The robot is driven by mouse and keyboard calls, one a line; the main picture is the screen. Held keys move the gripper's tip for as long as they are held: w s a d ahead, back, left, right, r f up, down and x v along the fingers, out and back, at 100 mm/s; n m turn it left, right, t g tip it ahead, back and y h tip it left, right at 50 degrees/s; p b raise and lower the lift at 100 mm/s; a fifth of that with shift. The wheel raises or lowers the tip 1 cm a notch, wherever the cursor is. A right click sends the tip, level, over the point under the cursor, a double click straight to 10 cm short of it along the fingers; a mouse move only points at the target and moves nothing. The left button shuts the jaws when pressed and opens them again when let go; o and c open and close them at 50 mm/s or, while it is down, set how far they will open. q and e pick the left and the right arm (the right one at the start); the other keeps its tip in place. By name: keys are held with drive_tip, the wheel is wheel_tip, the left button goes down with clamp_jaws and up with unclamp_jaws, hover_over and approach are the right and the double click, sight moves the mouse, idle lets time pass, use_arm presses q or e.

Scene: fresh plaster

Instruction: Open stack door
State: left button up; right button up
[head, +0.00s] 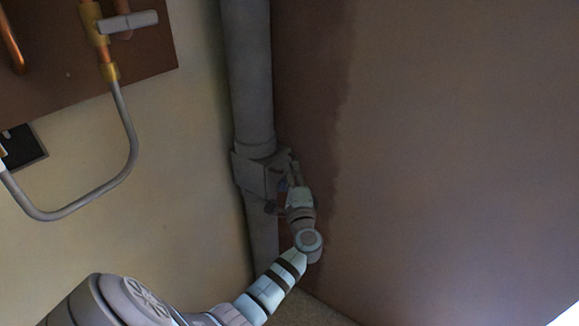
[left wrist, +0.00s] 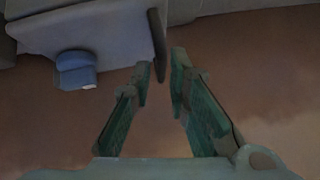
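The grey stack pipe (head: 249,75) runs down the corner in the head view, with a boxy section (head: 255,175) low on it. In the left wrist view the blue-grey box (left wrist: 95,25) fills the upper left, with a round blue knob (left wrist: 76,70) below. A thin dark plate (left wrist: 157,40) stands edge-on at its right; I cannot tell if it is the door or its handle. My left gripper (head: 290,178) is at the box's right side. Its fingers (left wrist: 161,70) are a little apart around the plate's lower end; whether they press it is unclear. My right gripper is out of view.
A brown board (head: 140,50) with copper pipes and a valve (head: 128,22) is at upper left, with a grey hose (head: 125,165) looping below it. A pale wall stands left of the stack and a brown plaster wall (head: 450,130) right of it. The brown wall is close to my left gripper.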

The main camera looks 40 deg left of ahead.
use_arm(q)
drive_tip(key=shift+x, duration=1.4)
clamp_jaws()
drive_tip(key=shift+s+b, duration=0.1)
drive_tip(key=shift+b, duration=0.2)
